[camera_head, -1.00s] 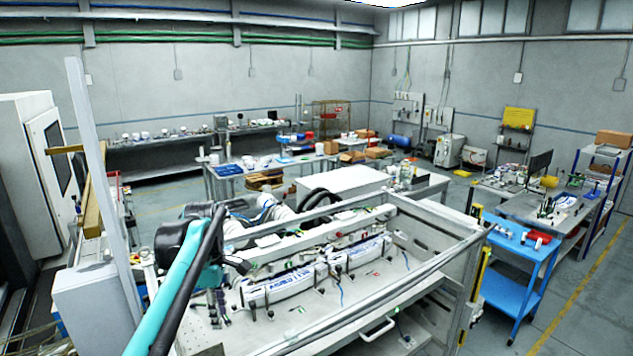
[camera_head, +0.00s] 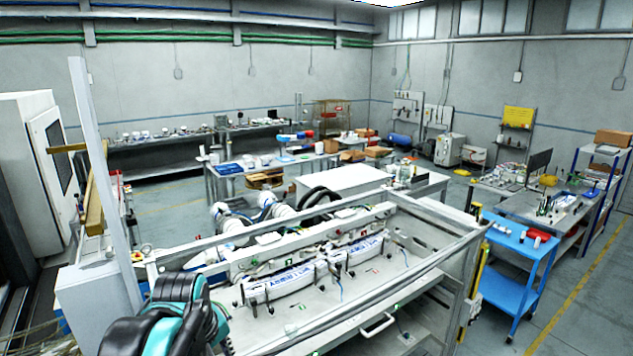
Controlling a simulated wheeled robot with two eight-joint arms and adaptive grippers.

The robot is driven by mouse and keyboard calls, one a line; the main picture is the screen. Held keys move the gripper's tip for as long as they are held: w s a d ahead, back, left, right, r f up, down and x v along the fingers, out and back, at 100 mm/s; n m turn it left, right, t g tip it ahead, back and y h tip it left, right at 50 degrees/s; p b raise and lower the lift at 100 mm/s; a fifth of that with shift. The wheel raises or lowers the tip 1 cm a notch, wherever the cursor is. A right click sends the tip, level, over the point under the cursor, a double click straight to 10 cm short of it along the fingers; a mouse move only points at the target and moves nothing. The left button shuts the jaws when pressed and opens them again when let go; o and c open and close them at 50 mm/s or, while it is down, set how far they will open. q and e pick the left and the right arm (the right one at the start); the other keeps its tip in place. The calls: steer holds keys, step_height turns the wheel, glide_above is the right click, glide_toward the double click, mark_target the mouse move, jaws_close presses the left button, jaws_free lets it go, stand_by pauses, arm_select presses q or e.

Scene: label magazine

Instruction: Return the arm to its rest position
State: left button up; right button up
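My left arm (camera_head: 160,325), teal and black, comes in at the lower left. It is folded beside the left end of the machine bench, with its black joint housings in front. I cannot make out the fingers of my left gripper; they are hidden or out of the picture. My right arm and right gripper are not in view. The bench holds white magazine units with blue lettering (camera_head: 285,282) in a row, clear of the arm.
A metal frame rail (camera_head: 430,280) runs along the bench's right side. A pale upright post (camera_head: 95,170) and a white cabinet (camera_head: 28,170) stand at the left. A blue cart (camera_head: 515,250) stands at the right. Open floor lies beyond the cart.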

arm_select(q)
steer(key=s+d+f+m+t, duration=0.2)
steer(key=s+f+m+t, duration=0.1)
steer(key=s+f+m, duration=0.75)
step_height(320, 180, down, 41)
steer(key=s+n+b, duration=0.1)
steer(key=b, duration=4.1)
steer(key=shift+t, duration=0.3)
steer(key=shift+s, duration=0.1)
steer(key=shift+o, duration=0.3)
